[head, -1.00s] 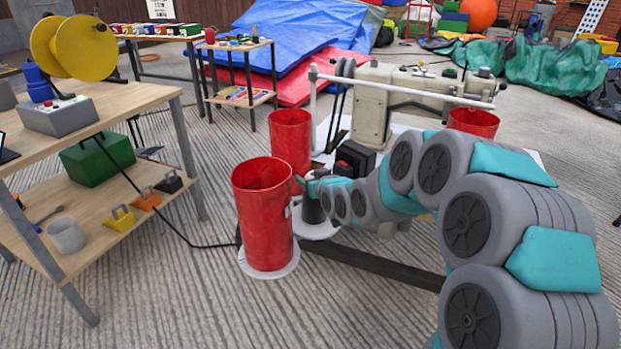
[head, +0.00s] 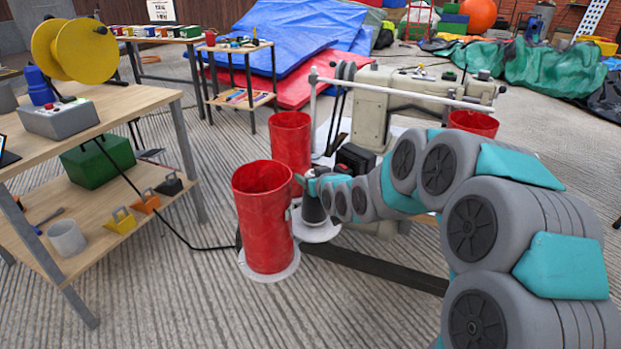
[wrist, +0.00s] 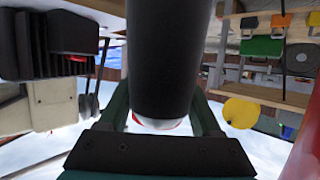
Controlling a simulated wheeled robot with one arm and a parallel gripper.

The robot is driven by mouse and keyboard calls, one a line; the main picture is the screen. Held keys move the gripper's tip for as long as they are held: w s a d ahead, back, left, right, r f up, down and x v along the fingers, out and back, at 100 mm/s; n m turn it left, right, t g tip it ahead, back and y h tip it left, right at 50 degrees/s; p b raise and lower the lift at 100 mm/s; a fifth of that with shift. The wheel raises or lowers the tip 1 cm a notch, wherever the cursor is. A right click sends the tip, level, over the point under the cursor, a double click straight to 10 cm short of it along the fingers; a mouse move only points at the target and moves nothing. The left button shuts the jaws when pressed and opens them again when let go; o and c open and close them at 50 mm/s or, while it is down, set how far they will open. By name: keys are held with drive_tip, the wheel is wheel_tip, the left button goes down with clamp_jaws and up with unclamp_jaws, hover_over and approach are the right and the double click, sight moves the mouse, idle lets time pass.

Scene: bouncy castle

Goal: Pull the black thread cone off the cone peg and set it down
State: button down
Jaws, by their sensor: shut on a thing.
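The black thread cone (head: 313,209) stands upright over a round white base plate (head: 320,234), beside the front red cylinder. My gripper (head: 306,186) reaches in from the right and is shut on the cone's upper part. In the wrist view the cone (wrist: 165,60) fills the middle, with the dark green fingers of my gripper (wrist: 162,112) on either side of it. A pale end piece shows at the cone's narrow end. The cone peg is hidden, and I cannot tell whether the cone still sits on it.
A tall red cylinder (head: 265,220) stands close left of the cone; another red cylinder (head: 290,143) is behind. The cream machine (head: 412,105) with a white rail stands behind my arm. A wooden workbench (head: 140,98) is at left.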

drive_tip(key=shift+r+p, duration=0.35)
drive_tip(key=shift+r, duration=1.05)
drive_tip(key=shift+r+p, duration=0.3)
drive_tip(key=shift+r, duration=1.05)
drive_tip(key=shift+r+p, duration=0.3)
drive_tip(key=shift+r, duration=0.4)
drive_tip(key=shift+r+p, duration=0.55)
drive_tip(key=shift+r, duration=1.4)
